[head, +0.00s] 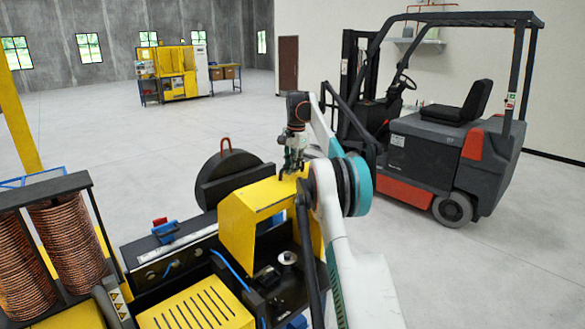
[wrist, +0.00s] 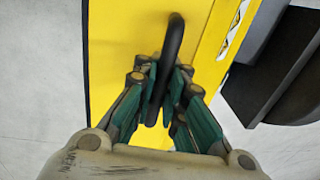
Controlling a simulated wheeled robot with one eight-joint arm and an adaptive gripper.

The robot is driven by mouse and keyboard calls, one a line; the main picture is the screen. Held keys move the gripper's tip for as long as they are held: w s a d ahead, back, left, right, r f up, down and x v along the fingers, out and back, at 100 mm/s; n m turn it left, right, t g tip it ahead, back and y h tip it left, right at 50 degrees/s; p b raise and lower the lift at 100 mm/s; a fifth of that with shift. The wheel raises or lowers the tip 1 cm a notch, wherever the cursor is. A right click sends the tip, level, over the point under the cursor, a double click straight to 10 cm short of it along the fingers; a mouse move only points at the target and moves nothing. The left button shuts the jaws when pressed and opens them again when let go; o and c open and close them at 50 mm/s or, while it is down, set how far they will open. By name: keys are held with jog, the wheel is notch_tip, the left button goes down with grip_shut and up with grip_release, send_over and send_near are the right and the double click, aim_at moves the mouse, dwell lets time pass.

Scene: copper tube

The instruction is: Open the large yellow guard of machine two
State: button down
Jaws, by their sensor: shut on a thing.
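The large yellow guard (head: 243,213) stands as a bent cover over the middle of the machine in the head view. In the wrist view the yellow guard (wrist: 120,40) fills the middle of the picture. A black bar handle (wrist: 172,42) stands out from its face. My gripper (wrist: 164,82) has its green-sided fingers on both sides of this handle and is shut on it. In the head view my gripper (head: 292,168) is at the guard's top right edge. My arm hides part of the guard's right side, and the handle is hard to make out there.
Copper coils (head: 63,240) stand in a rack at the left. A dark round disc (head: 228,175) with a red handle is behind the guard. A slotted yellow cover (head: 197,310) lies in front. A forklift (head: 435,140) stands to the right. Open floor (head: 120,165) lies behind.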

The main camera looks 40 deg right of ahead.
jog(key=shift+r, duration=0.1)
dwell(0.3)
jog(key=c, duration=1.9)
grip_release()
jog(key=shift+o, duration=1.1)
jog(key=shift+s, duration=0.2)
jog(key=shift+w, duration=0.15)
